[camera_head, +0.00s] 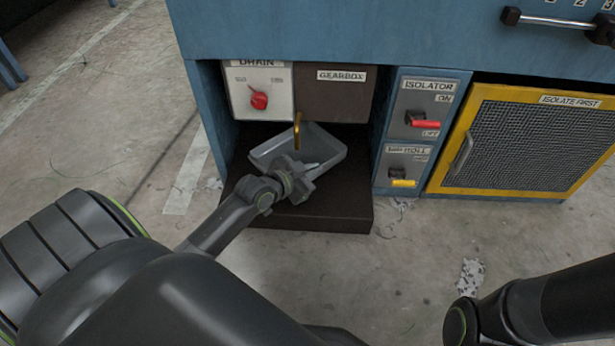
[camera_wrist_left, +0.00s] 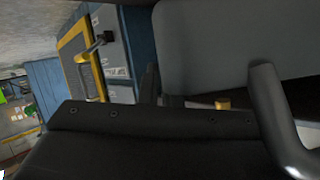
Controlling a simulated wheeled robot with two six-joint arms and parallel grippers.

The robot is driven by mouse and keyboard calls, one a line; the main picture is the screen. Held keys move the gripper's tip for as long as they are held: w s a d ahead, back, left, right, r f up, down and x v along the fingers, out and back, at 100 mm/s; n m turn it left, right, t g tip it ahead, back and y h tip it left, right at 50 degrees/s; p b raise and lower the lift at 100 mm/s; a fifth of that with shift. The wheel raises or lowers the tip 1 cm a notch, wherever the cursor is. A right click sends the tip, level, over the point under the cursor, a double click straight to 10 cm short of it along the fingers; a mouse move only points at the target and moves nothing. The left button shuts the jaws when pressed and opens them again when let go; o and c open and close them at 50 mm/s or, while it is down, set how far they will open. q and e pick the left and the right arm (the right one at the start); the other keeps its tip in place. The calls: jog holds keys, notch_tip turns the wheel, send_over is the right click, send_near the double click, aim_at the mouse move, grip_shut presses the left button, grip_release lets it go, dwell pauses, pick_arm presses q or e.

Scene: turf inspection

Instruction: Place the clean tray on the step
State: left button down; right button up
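The shallow grey tray (camera_head: 328,146) is at the dark step (camera_head: 335,208) at the foot of the blue machine, below the brass spout (camera_head: 297,128). It looks empty and slightly turned. I cannot tell whether it rests on the step or is held just above it. My left gripper (camera_head: 303,176) is at the tray's near side and hides part of its rim; whether its fingers are shut does not show. In the left wrist view, a plain grey surface (camera_wrist_left: 205,50), possibly the tray, fills the upper right. My right gripper is out of view; only its arm shows.
Above the step are a drain panel with a red knob (camera_head: 259,100) and a brown gearbox panel (camera_head: 343,90). To the right are the isolator switch (camera_head: 424,122), a yellow switch (camera_head: 403,182) and a yellow-framed mesh door (camera_head: 530,140).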

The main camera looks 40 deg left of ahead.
pick_arm(q)
notch_tip(320, 180, down, 5)
jog(key=b, duration=0.3)
jog(key=shift+f, duration=0.1)
jog(key=shift+f+b, duration=1.7)
jog(key=shift+f, duration=0.1)
jog(key=shift+f, duration=0.15)
jog(key=c, duration=1.6)
grip_release()
